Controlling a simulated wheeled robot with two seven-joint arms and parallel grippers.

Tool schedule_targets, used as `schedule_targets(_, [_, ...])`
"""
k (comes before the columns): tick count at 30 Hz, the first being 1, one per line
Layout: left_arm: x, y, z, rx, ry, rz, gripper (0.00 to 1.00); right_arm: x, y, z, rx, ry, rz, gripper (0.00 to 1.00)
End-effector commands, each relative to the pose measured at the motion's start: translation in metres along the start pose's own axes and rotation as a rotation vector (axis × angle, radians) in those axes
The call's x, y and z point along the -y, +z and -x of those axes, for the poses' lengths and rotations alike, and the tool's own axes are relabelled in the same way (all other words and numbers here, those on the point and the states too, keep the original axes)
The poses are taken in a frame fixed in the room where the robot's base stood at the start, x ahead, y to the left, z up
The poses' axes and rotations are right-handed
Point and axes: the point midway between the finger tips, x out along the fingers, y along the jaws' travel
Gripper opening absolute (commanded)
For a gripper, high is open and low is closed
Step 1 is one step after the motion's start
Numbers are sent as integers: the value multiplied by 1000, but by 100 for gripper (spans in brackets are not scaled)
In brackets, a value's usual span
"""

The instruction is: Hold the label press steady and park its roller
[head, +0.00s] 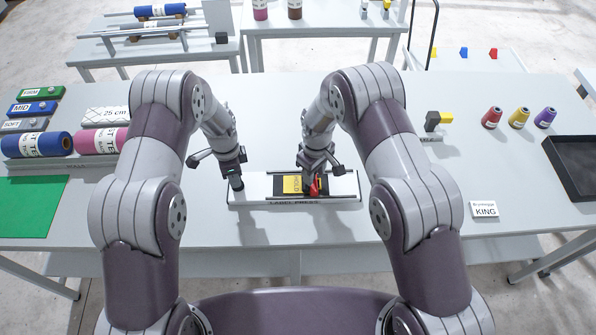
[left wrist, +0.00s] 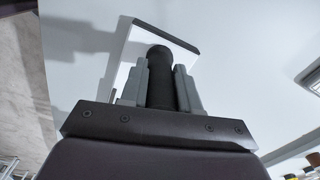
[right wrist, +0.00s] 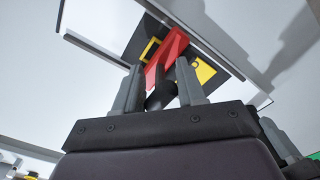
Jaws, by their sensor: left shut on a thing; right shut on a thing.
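The label press (head: 255,188) is a white base with metal rails and a black bed, lying near the front middle of the table. My left gripper (head: 237,183) is shut on the black upright post (left wrist: 159,75) at the press's left end. The red roller (right wrist: 167,52) sits over the black bed, beside a yellow label (head: 291,185). My right gripper (head: 312,181) is shut on the roller's black handle (right wrist: 160,97). In the head view the gripper hides part of the roller, so I cannot tell whether it touches the label.
A KING card (head: 485,210) stands at the front right. Fabric rolls (head: 37,145) and a green mat (head: 30,205) are at the left. The table between the press and card is clear.

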Motion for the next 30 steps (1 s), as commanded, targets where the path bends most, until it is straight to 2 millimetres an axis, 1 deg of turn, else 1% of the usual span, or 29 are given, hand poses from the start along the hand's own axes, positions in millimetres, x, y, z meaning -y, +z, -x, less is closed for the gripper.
schedule_targets(1, [-1, 1, -3, 2, 3, 0, 0, -9, 10, 0, 2, 0, -4, 0])
schedule_targets(6, [-1, 1, -3, 2, 2, 0, 0, -37, 38, 0, 2, -1, -4, 0])
schedule_targets(12, [-1, 1, -3, 2, 2, 1, 0, -60, 61, 0, 2, -1, -1, 0])
schedule_targets(18, [-1, 1, -3, 1, 2, 1, 0, -69, 70, 0, 2, 0, 1, 0])
schedule_targets(28, [-1, 3, -3, 2, 2, 3, 0, -71, 73, -1, 3, 0, 1, 0])
schedule_targets(29, [-1, 3, -3, 2, 2, 3, 0, -72, 73, -1, 3, 0, 0, 43])
schedule_targets(30, [-1, 3, -3, 2, 2, 3, 0, -71, 73, -1, 3, 0, 0, 54])
